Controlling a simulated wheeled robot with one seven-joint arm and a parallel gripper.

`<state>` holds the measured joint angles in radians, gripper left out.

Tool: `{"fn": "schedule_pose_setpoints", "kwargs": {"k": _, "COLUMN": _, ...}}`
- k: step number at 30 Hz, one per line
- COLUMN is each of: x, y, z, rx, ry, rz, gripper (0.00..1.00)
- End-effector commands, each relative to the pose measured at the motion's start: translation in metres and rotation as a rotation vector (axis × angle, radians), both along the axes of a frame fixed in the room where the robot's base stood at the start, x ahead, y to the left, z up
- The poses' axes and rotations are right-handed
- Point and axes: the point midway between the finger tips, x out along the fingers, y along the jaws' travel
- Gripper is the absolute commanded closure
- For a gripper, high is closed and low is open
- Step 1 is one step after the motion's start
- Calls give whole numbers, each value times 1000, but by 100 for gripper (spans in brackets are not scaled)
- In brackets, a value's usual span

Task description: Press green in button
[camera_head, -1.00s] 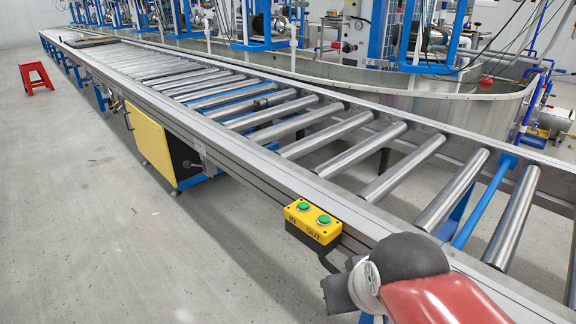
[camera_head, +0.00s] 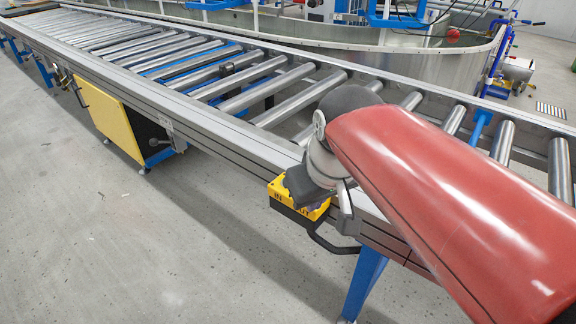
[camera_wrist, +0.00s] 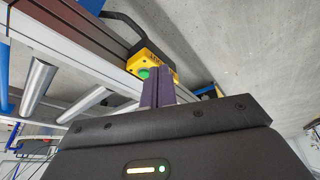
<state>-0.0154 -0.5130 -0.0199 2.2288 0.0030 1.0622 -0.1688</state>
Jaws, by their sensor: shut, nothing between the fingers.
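The yellow button box (camera_head: 315,211) is fixed to the near side rail of the conveyor in the head view. Its IN and OUT lettering partly shows, but my gripper (camera_head: 300,188) covers its top and both green buttons. In the wrist view the box (camera_wrist: 139,59) shows beyond my gripper (camera_wrist: 158,82), whose dark purple fingers are together and empty. One green button (camera_wrist: 144,73) shows just left of the fingertips; I cannot tell its label there. The other button is hidden behind the fingers. I cannot tell whether the fingertips touch the box.
The roller conveyor (camera_head: 225,130) runs from the near right to the far left. A black looped handle (camera_head: 330,243) sticks out beside the box. A yellow panel (camera_head: 104,118) stands under the conveyor further left. The grey floor (camera_head: 150,250) in front is clear.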

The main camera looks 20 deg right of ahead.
Motion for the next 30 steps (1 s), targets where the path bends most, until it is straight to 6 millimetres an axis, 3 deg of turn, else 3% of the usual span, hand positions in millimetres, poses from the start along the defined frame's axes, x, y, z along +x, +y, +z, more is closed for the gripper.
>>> {"fn": "schedule_pose_setpoints", "kwargs": {"k": 3, "x": 51, "y": -1, "z": 35, "rx": -35, "ry": 104, "rz": 118, "gripper": 100}}
{"fn": "schedule_pose_setpoints", "kwargs": {"k": 6, "x": 90, "y": -2, "z": 52, "rx": -59, "ry": 184, "rz": 223, "gripper": 100}}
{"fn": "schedule_pose_setpoints", "kwargs": {"k": 12, "x": 149, "y": -2, "z": 65, "rx": -87, "ry": 303, "rz": 383, "gripper": 100}}
{"fn": "schedule_pose_setpoints", "kwargs": {"k": 18, "x": 172, "y": -1, "z": 67, "rx": -95, "ry": 351, "rz": 455, "gripper": 100}}
{"fn": "schedule_pose_setpoints", "kwargs": {"k": 30, "x": 173, "y": -1, "z": 64, "rx": -95, "ry": 356, "rz": 460, "gripper": 100}}
